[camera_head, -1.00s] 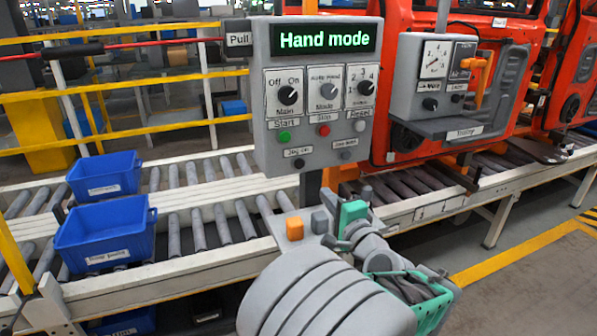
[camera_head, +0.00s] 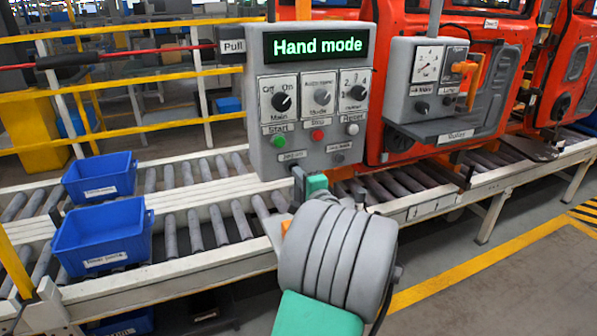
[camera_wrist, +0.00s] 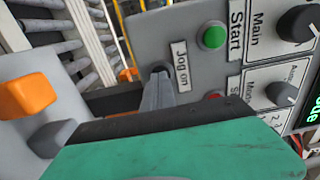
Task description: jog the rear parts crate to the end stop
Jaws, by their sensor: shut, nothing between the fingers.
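Two blue crates sit on the roller conveyors at the left: one on the far lane (camera_head: 100,177), one on the near lane (camera_head: 103,237). Their labels are too blurred to read surely. The grey control panel (camera_head: 262,100) shows "Hand mode" on its display (camera_head: 318,45). My gripper (camera_head: 298,174) is shut and empty at the panel's lower left edge.
A second grey box (camera_head: 407,108) with a gauge and orange handle stands right of the panel. Orange car doors (camera_head: 385,60) hang behind. Yellow rails (camera_head: 130,85) and a red pull cord (camera_head: 150,49) run at the back left. The floor at front right is clear.

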